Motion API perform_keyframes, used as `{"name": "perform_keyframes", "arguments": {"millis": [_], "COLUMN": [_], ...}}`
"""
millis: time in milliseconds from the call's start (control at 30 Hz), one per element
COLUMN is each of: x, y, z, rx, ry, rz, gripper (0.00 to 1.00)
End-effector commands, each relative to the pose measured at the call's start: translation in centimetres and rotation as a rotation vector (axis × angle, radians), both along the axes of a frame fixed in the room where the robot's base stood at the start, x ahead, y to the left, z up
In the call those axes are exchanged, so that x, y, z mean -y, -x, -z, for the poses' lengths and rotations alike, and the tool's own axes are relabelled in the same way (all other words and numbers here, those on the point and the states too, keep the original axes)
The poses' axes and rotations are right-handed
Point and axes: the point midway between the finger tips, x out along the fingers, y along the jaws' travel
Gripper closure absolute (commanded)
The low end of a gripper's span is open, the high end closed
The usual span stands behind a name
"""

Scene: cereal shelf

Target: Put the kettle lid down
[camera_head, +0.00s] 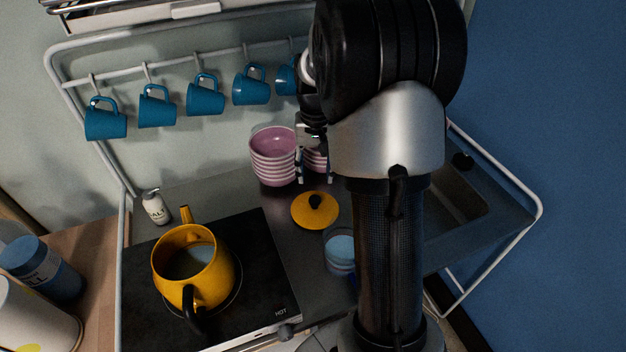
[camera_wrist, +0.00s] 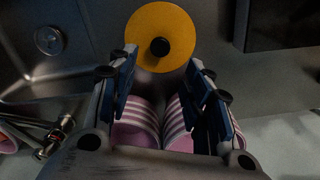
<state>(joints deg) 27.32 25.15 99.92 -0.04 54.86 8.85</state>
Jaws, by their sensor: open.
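The yellow kettle lid (camera_head: 314,212) with a black knob lies on the grey counter, right of the hob. It also shows in the wrist view (camera_wrist: 173,27), beyond my fingertips. The yellow kettle (camera_head: 188,262) stands uncovered on the black hob, with liquid showing inside and its black handle toward the front. My gripper (camera_head: 314,180) is open and empty, above the counter behind the lid and near the pink bowls. In the wrist view my gripper (camera_wrist: 162,65) has its two fingers apart, with the lid's knob seen between and beyond the tips.
Stacked pink bowls (camera_head: 274,158) stand behind the lid, close to my fingers. A salt shaker (camera_head: 155,207) is behind the hob (camera_head: 262,250). Blue mugs (camera_head: 206,97) hang above. A sink (camera_head: 458,200) lies at the right.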

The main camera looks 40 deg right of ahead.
Motion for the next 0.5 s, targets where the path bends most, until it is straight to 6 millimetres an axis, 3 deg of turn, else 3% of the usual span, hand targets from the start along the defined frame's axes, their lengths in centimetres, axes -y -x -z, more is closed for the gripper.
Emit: {"name": "perform_keyframes", "arguments": {"millis": [133, 267, 500], "x": [-1.5, -4.9, -11.9], "y": [0.4, 1.8, 6.9], "z": [-2.1, -5.5, -10.8], "rx": [0.022, 0.066, 0.164], "ry": [0.011, 0.032, 0.071], "rz": [-0.033, -0.104, -0.269], "gripper": [0.54, 0.54, 0.54]}}
